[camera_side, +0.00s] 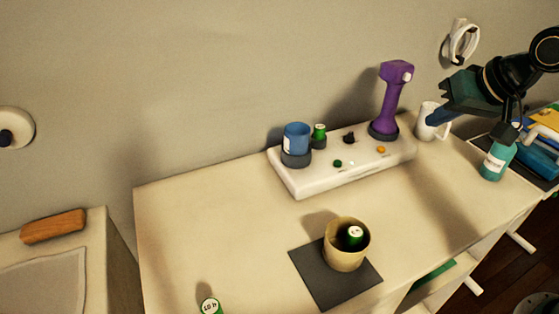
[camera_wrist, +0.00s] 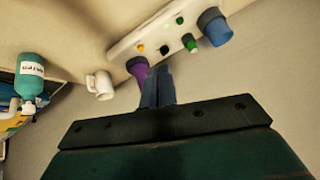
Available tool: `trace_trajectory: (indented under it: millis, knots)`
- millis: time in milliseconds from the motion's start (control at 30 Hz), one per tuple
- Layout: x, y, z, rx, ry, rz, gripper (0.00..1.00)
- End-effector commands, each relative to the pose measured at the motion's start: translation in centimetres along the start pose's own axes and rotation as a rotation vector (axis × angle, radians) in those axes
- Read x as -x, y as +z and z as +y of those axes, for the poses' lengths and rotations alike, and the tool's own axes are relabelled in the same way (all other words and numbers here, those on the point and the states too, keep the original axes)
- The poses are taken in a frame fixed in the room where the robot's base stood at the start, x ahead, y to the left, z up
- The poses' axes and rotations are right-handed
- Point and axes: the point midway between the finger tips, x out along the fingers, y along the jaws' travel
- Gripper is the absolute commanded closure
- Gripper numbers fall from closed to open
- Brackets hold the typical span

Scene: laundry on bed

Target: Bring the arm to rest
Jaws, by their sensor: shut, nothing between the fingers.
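My gripper (camera_side: 433,119) is at the upper right in the side view, raised above the right end of the table, its fingers pointing down and left. In that view its fingertips overlap the white mug, and I cannot tell the gap between them. In the wrist view the fingers (camera_wrist: 157,86) are together and empty, partly covering the purple handheld device (camera_wrist: 138,72).
The purple device (camera_side: 391,103) stands on a white base (camera_side: 310,181) with a blue cup (camera_side: 296,137). A white mug (camera_side: 428,131) and teal bottle (camera_side: 496,161) are near my gripper. A tan cup (camera_side: 345,258) holding a green-and-white cylinder stands on a dark mat (camera_side: 312,279).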

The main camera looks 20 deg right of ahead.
Motion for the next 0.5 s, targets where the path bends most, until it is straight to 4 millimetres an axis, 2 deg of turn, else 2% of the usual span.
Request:
trace_trajectory:
  millis: [33,200,500]
  knots:
    - [1.2,0.6,0.6,0.02,0.003,-0.002,1.0]
    - [4.5,3.0,2.3,0.1,0.019,-0.034,1.0]
    - [9.3,8.2,5.2,0.239,0.039,-0.089,1.0]
